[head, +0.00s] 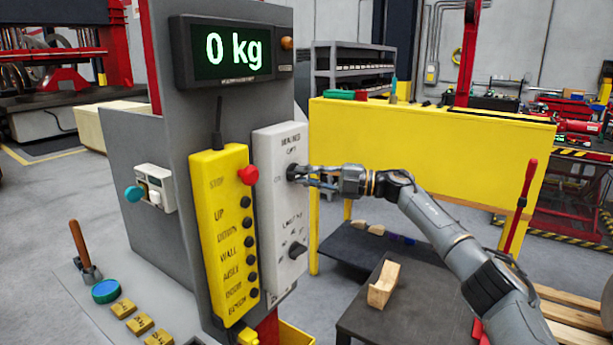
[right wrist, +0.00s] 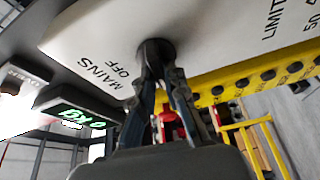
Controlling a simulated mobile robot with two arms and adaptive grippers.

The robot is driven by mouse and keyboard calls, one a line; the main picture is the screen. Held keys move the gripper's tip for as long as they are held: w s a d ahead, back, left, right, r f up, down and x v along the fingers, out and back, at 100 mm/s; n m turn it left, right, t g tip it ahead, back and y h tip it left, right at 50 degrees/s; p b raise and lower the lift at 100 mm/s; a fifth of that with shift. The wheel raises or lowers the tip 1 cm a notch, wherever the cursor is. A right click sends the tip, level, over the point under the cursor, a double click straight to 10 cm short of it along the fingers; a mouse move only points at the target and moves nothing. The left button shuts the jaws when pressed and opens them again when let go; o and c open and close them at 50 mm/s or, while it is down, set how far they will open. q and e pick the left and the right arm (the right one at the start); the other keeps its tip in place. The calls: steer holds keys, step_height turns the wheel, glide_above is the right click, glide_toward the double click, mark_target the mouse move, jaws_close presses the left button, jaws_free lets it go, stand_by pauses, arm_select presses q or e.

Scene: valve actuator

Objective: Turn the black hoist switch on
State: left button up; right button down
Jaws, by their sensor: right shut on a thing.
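The white control box (head: 272,210) is mounted on a grey column and carries two black rotary switches. The upper black switch (head: 291,172) sits below the lettering near the top; in the right wrist view it (right wrist: 156,48) is beside the words MAINS and OFF. My right gripper (head: 303,176) reaches it from the right and is shut on it, with a finger on each side. The fingers hide part of the switch, so its exact angle is hard to tell. The lower black switch (head: 297,250) is untouched. My left gripper is not in view.
A yellow pendant (head: 222,225) with a red stop button (head: 248,175) and several black buttons hangs left of the box. A display (head: 233,50) above reads 0 kg. A yellow panel (head: 430,145) stands behind my right arm. A dark table (head: 400,310) holds a wooden block (head: 383,285).

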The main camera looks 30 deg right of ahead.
steer(key=shift+n, duration=0.5)
steer(key=shift+f, duration=0.1)
steer(key=c, duration=1.4)
jaws_free()
steer(key=shift+o, duration=0.2)
steer(key=shift+s, duration=0.1)
steer(key=v, duration=1.2)
steer(key=shift+r, duration=0.4)
